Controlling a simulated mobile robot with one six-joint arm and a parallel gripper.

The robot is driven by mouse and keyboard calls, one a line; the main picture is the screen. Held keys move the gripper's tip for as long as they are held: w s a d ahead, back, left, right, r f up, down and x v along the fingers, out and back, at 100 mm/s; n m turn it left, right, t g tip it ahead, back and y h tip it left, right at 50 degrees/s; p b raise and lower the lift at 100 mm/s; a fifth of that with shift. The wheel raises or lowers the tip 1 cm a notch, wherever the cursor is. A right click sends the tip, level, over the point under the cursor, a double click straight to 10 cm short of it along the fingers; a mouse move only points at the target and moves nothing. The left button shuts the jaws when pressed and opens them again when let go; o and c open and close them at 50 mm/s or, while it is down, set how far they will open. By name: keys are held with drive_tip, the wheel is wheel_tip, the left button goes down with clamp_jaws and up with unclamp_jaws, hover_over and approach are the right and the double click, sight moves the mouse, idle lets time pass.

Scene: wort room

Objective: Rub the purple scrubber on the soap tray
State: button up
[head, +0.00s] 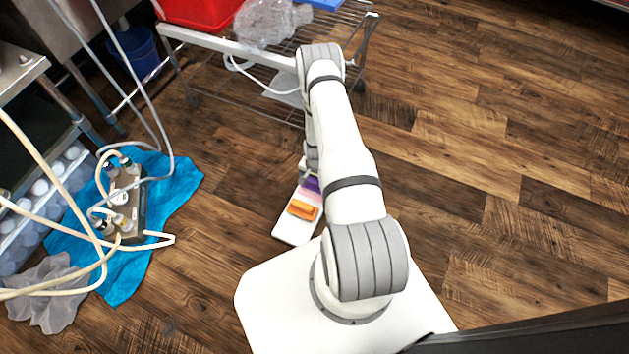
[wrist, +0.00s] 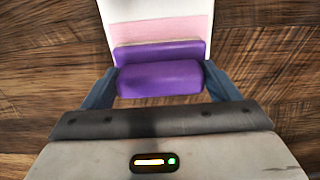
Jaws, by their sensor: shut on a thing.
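The purple scrubber (wrist: 160,78) is held between the two fingers of my gripper (wrist: 158,88) in the wrist view. In the head view a small part of the purple scrubber (head: 312,184) shows beside my arm. Beyond it in the wrist view is a white tray (wrist: 158,10) with a pink area (wrist: 160,30), which I take as the soap tray. The scrubber overlaps the tray's near end in this view; I cannot tell whether they touch. In the head view the tray (head: 290,232) lies on the floor in front of my base, with an orange block (head: 302,210) on it. My arm hides part of the tray and most of my gripper.
A wire rack (head: 235,75) with a red bin (head: 200,12) and a clear plastic bag (head: 268,22) stands at the back. At left, a pump unit (head: 125,205) with hoses sits on a blue cloth (head: 178,185). The wooden floor at right is clear.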

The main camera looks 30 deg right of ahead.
idle(0.5)
drive_tip(key=shift+r+p, duration=2.15)
drive_tip(key=shift+r, duration=1.3)
